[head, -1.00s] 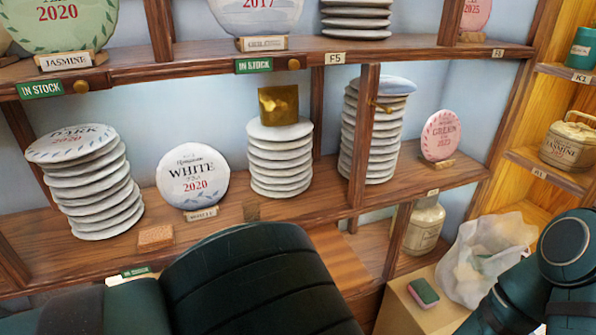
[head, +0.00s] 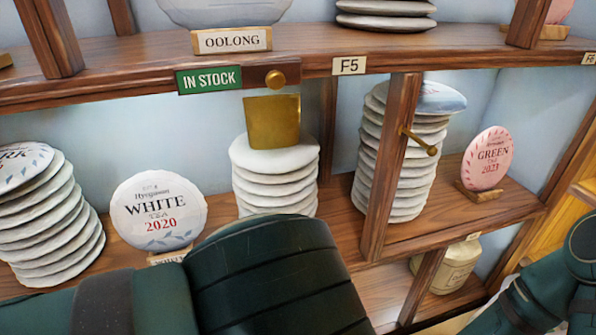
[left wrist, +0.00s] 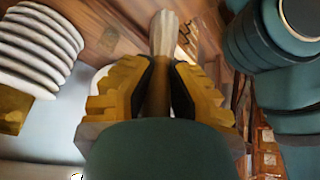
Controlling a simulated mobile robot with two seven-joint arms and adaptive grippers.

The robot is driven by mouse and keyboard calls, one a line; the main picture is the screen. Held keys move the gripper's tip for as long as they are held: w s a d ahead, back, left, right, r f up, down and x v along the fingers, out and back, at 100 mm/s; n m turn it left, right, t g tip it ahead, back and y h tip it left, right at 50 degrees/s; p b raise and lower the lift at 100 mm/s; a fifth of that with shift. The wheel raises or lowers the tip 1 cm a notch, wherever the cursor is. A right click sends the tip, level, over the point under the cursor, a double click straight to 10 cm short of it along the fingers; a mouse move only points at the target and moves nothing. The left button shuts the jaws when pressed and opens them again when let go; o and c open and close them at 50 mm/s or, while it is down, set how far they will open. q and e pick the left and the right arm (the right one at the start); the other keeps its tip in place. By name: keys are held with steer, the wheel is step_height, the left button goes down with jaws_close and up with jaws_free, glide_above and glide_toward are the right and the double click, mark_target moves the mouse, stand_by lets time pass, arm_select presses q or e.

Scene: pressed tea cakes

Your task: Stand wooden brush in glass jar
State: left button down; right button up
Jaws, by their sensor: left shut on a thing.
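My left gripper (left wrist: 160,90) shows in the left wrist view, its yellow, dark-lined fingers shut on a slim brown wooden handle. This looks like the wooden brush (left wrist: 165,32), with a pale, blurred end pointing away past the fingertips. In the head view my left arm hides the gripper and the brush. I cannot make out a glass jar in either view. My right arm is at the right edge of the head view, and its gripper is out of view.
A wooden post (head: 390,170) carries a brass peg (head: 420,142). A labelled cream jar (head: 450,266) sits on the lower shelf.

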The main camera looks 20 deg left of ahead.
arm_select(q)
steer(key=w+a+f+t+y, duration=0.1)
steer(key=w+a, duration=0.8)
steer(key=w, duration=0.6)
steer(key=w+a+f+g+h+b, duration=0.1)
steer(key=w+a+f+g+h, duration=0.1)
steer(key=f, duration=0.6)
steer(key=shift+w+a+f, duration=0.15)
steer(key=shift+w+a, duration=0.35)
steer(key=shift+w, duration=0.75)
